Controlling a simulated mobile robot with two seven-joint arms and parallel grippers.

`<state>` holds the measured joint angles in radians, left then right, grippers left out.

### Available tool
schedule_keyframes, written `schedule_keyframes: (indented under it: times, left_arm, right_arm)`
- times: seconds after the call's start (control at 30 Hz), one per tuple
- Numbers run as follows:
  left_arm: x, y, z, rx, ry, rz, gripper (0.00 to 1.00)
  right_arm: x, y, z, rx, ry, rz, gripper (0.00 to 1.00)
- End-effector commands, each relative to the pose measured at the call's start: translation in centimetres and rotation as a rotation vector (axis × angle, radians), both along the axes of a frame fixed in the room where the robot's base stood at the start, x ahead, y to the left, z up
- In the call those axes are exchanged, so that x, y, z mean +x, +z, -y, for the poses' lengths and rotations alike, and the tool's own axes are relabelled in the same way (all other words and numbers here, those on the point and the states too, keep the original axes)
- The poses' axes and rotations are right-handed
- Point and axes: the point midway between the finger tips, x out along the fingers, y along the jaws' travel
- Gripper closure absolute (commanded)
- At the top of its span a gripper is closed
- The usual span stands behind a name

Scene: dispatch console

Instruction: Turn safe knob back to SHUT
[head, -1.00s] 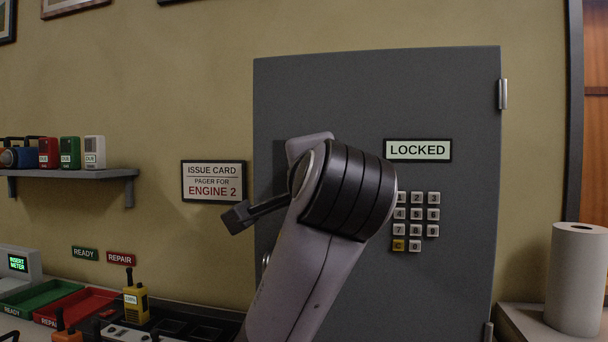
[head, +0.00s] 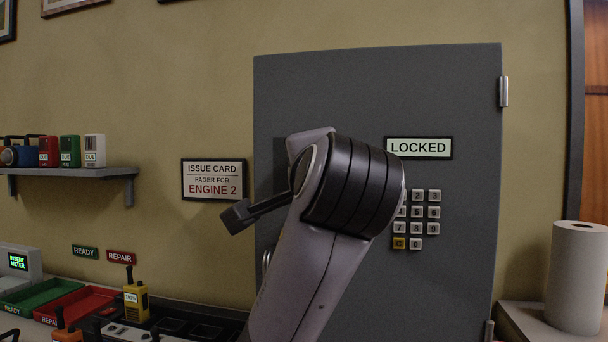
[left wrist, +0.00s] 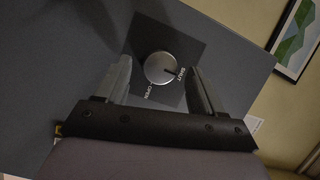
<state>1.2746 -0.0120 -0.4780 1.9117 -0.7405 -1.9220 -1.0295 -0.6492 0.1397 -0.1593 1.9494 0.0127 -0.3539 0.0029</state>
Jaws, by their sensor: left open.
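The safe (head: 450,280) is a grey door on the wall, and its display (head: 418,148) reads LOCKED. In the left wrist view the round silver safe knob (left wrist: 160,68) sits on a dark plate marked SHUT and OPEN. The dark mark on the knob points toward SHUT. My left gripper (left wrist: 161,70) is open, with one finger on each side of the knob and a visible gap to each. My right gripper is not in view.
A keypad (head: 416,220) is on the safe door, partly behind my arm. An ISSUE CARD sign (head: 213,180) hangs left of the safe. A shelf (head: 80,173) with pagers, trays (head: 85,303) and a yellow radio (head: 136,303) are at left. A paper roll (head: 575,280) stands at right.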

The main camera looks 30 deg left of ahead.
Motion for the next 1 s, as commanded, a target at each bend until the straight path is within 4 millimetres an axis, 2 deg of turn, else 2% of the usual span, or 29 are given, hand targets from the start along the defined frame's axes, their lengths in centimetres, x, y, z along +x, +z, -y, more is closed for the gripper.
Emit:
schedule_keyframes:
  times: [0.2, 0.4, 1.0]
  left_arm:
    - [-3.3, -0.1, 2.6, -0.002, -0.007, 0.004, 0.32]
    - [-4.4, 0.1, 3.4, -0.001, -0.003, 0.002, 0.32]
    - [-4.9, 0.1, 3.6, 0.001, 0.0, 0.001, 0.32]
  right_arm:
    - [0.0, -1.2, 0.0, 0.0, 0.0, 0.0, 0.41]
    - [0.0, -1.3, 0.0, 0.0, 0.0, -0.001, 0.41]
    - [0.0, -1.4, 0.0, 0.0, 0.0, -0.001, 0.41]
